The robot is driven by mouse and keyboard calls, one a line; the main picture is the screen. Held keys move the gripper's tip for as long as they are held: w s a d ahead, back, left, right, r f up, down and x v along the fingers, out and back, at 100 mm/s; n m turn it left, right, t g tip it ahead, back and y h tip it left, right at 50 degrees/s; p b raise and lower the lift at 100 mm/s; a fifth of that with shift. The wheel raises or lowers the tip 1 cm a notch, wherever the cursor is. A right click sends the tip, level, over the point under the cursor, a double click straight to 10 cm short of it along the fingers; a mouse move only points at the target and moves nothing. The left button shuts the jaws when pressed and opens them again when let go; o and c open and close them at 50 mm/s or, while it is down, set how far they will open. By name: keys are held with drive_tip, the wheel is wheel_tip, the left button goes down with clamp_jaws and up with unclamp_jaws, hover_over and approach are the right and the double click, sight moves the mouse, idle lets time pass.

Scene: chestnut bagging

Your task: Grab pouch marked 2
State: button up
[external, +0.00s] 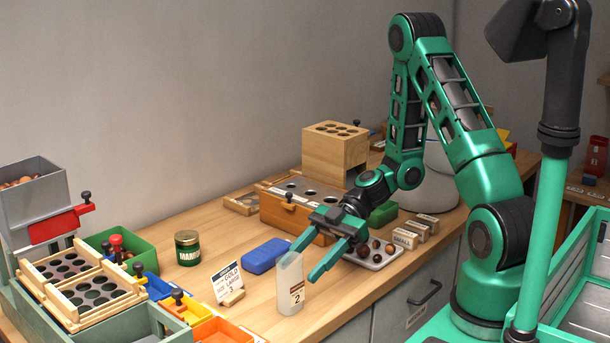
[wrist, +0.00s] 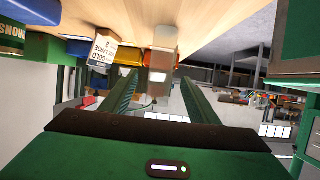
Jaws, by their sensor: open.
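A sign reading "GOLD LARGE 3" (external: 228,282) stands left of the pouch. A blue box (external: 266,255) lies behind it, and a green jar (external: 187,247) stands farther left. A tray of chestnuts (external: 378,255) sits right of the gripper. Orange and yellow bins (external: 222,331) are at front left.

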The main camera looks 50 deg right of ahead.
sight(281, 285)
drive_tip(key=x, duration=0.9)
drive_tip(key=shift+c, duration=0.6)
drive_tip(key=c, duration=1)
